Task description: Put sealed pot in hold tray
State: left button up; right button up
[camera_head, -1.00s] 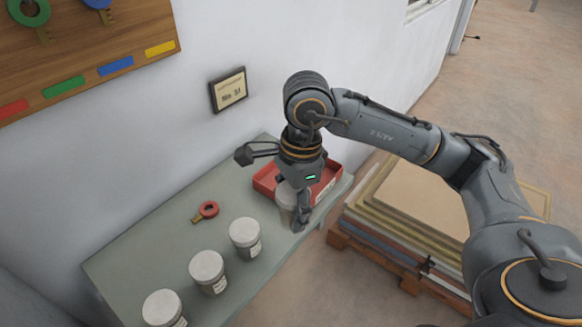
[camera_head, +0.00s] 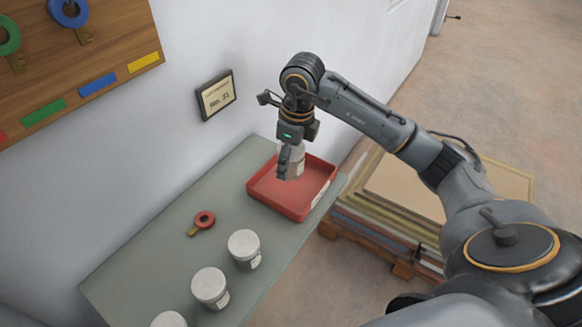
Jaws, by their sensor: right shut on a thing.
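My right gripper (camera_head: 288,165) is shut on a grey lidded pot (camera_head: 298,163). It holds the pot upright over the red tray (camera_head: 262,198) at the far end of the grey-green table. The gripper partly hides the pot, and I cannot tell whether its base touches the tray floor. The tray has a white label on its right side and looks otherwise empty. More lidded pots stand in a row on the table: one nearest the tray (camera_head: 244,249), one in the middle (camera_head: 210,287), and one cut off by the bottom edge (camera_head: 169,320). My left gripper is not in view.
A key with a red ring (camera_head: 203,220) lies on the table (camera_head: 165,245) left of the pots. A wooden key board (camera_head: 80,60) and a framed sign (camera_head: 216,95) hang on the wall. Stacked sheets on a pallet (camera_head: 390,215) stand right of the table.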

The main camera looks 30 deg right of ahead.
jog(key=w+f, duration=0.1)
jog(key=w+d+f, duration=0.1)
jog(key=f, duration=0.1)
jog(key=d+f+p, duration=0.1)
jog(key=shift+w+d+f, duration=0.2)
jog(key=shift+w+f, duration=0.2)
notch_tip(320, 180, down, 3)
jog(key=shift+r+p, duration=0.1)
jog(key=shift+p, duration=0.95)
jog(key=shift+w+f, duration=0.1)
jog(key=shift+f, duration=0.2)
jog(key=shift+f+b, duration=0.15)
jog(key=shift+b, duration=0.15)
jog(key=o, duration=1.2)
